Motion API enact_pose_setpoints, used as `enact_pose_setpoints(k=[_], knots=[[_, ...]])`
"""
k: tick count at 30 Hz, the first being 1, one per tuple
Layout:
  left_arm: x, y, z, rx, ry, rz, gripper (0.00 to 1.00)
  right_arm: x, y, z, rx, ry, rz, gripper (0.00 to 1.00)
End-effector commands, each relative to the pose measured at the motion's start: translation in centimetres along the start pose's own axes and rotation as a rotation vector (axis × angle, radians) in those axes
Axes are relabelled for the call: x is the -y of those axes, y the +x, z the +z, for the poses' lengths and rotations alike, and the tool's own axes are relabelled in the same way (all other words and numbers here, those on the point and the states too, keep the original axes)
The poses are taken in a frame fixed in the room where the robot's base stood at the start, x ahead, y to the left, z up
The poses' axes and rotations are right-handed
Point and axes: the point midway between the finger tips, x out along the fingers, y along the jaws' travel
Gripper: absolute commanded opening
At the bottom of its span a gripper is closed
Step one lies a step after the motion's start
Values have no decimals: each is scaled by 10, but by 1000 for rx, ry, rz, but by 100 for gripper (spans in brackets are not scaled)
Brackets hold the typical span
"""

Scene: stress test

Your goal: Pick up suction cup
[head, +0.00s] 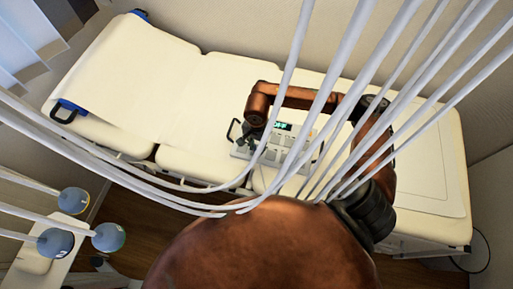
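Several white tubes run across the view. Three of them end at the lower left in blue-grey bulbs with pale collars, which look like the suction cups: an upper one (73,200), a right one (108,237) and a left one (55,243). My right arm reaches in from the right over the bed and bends down at its far end. Its gripper (250,136) is small and dark beside the grey device, and whether it is open or shut is unclear. It is far from the bulbs. My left gripper does not show.
A cream padded bed (185,165) runs along the wall, with a white sheet (140,80) over its left part. A grey device (285,150) with a lit green display sits on it. A small white stand (35,262) is below the bulbs. Tubes cross in front of my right arm.

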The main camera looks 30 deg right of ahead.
Motion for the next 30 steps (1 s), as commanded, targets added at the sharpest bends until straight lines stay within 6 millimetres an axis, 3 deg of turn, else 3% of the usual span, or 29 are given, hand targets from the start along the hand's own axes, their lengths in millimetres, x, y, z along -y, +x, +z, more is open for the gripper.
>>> enact_pose_setpoints(k=[4, 12, 21, 30], knots=[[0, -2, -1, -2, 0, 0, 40, 1, -24, 0, -4, -2, -4, 7], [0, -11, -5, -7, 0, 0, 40, -17, -82, 47, -3, -8, -6, 7], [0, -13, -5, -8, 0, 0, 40, -41, -109, 109, 0, -7, -4, 7], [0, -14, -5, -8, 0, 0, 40, -50, -119, 130, -1, -2, -2, 7]])
